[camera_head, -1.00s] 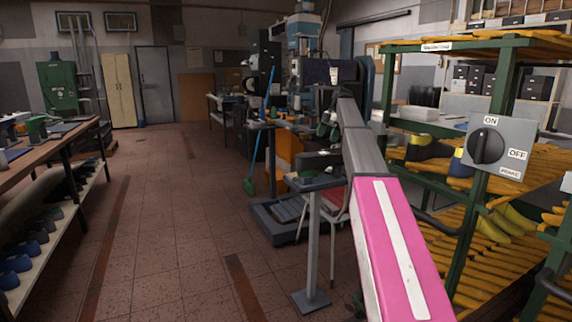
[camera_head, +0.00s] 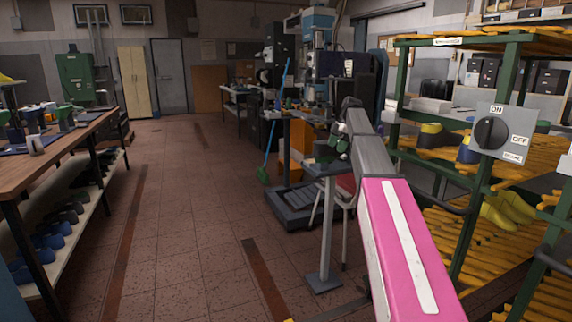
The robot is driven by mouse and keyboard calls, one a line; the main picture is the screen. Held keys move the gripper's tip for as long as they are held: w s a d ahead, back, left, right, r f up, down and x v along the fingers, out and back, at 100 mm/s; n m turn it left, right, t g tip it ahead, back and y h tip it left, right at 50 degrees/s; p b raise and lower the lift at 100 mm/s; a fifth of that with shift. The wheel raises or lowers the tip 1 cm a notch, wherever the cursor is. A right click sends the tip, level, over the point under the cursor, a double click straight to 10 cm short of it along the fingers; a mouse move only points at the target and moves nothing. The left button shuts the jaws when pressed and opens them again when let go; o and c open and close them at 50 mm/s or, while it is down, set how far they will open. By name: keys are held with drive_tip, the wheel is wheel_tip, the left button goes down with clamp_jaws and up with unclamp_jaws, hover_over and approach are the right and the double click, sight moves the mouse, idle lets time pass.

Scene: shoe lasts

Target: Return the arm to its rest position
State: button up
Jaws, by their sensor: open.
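My arm reaches forward from the bottom right of the head view, with a pink, white-striped link (camera_head: 405,245) and a grey link (camera_head: 368,143) beyond it. A dark wrist part shows at the far end of the grey link. My gripper (camera_head: 338,143) hangs below that end, small and dark against the clutter behind. It looks open, and I see nothing held in it. Its fingertips are hard to make out against a small grey stand (camera_head: 328,225) with green parts on top.
A green rack (camera_head: 466,215) with yellow slats and shoe lasts (camera_head: 508,208) stands close on the right, with a switch panel (camera_head: 502,132) on it. A workbench (camera_head: 60,150) runs along the left. Machines stand behind the arm. The tiled floor (camera_head: 190,240) between is clear.

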drive_tip(key=s+a+f+m, duration=0.1)
drive_tip(key=s+f+m, duration=0.25)
drive_tip(key=f, duration=0.45)
drive_tip(key=s+a+f+m, duration=0.1)
drive_tip(key=s+f+m, duration=0.1)
drive_tip(key=s+f, duration=0.4)
drive_tip(key=s+a+f+m+t+h, duration=0.1)
drive_tip(key=s+f+m+h, duration=0.2)
drive_tip(key=s+f+m, duration=1.1)
drive_tip(key=s+f, duration=1.2)
drive_tip(key=s, duration=0.2)
drive_tip(key=shift+h, duration=0.4)
drive_tip(key=shift+m, duration=0.25)
